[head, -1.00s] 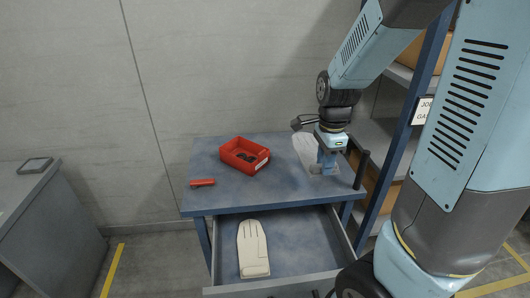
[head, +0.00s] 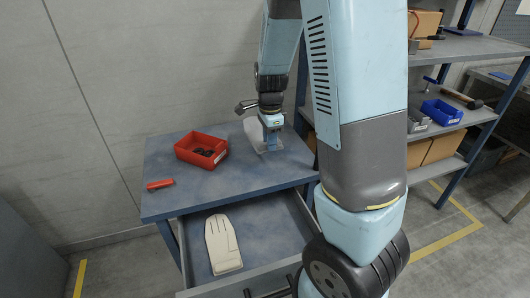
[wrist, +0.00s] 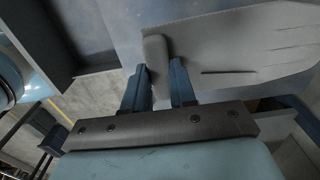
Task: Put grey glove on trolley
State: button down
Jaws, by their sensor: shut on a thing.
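My gripper (head: 270,146) points down over the back right of the blue workbench top (head: 205,190). It is shut on the grey glove (head: 253,133), which shows pale and partly hidden behind my gripper. In the wrist view the grey glove (wrist: 240,45) spreads to the right, with its thumb part by my fingertips (wrist: 158,75). I cannot tell whether the glove touches the bench top. A cream glove (head: 222,243) lies in the open drawer. I cannot make out a trolley in these views.
A red bin (head: 201,150) with dark items and a small red tool (head: 160,184) are on the bench. The drawer (head: 265,230) stands open at the front. Shelving (head: 440,127) at the right holds boxes and a blue bin (head: 442,111).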

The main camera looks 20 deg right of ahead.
jog(key=w+f, duration=0.3)
jog(key=f, duration=0.1)
jog(key=shift+w+f, duration=0.25)
jog(key=shift+w, duration=0.1)
notch_tip(320, 180, down, 3)
jog(key=shift+w+f, duration=0.1)
jog(key=shift+f, duration=0.05)
jog(key=c, duration=0.9)
grip_release()
